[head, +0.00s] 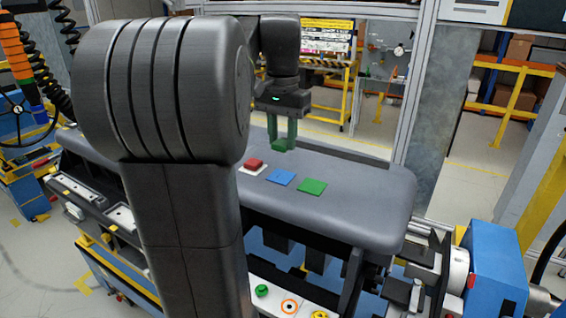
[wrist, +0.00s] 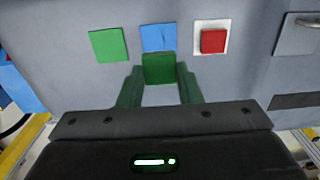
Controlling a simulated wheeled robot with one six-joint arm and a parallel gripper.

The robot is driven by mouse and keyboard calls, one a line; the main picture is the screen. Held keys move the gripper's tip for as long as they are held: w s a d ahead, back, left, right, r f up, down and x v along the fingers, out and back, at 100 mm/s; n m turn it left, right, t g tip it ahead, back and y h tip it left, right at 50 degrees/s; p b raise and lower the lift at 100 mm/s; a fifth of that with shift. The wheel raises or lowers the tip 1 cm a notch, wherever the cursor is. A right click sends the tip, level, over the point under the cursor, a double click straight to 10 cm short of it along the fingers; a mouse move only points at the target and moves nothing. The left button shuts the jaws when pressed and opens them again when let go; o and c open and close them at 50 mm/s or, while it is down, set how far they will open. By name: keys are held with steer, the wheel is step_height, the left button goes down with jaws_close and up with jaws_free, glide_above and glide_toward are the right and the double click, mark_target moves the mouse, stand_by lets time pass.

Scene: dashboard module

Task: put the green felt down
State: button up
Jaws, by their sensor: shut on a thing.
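The green felt (head: 284,145), a small dark green block, is held between the fingertips of my gripper (head: 283,133). It also shows in the wrist view (wrist: 159,68), with one green finger on each side. In the head view it hangs above the grey padded dashboard top, behind the coloured squares. My gripper is shut on it. A flat green square (head: 311,186) lies on the dashboard, at the right of the row in the head view and at the left in the wrist view (wrist: 109,45). A blue square (head: 281,177) lies in the middle, empty.
A red block (head: 254,163) sits on a white square (head: 243,171) at the left end of the row. The grey dashboard (head: 370,200) is otherwise mostly clear around the squares. A blue machine part (head: 497,280) stands at its right end. My arm hides part of the left side.

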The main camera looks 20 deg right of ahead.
mark_target(282, 175)
steer(key=shift+f, duration=3.45)
steer(key=shift+f, duration=0.2)
steer(key=o, duration=0.9)
steer(key=shift+o, duration=0.2)
steer(key=shift+r, duration=0.1)
step_height(282, 175, up, 12)
steer(key=shift+r, duration=0.15)
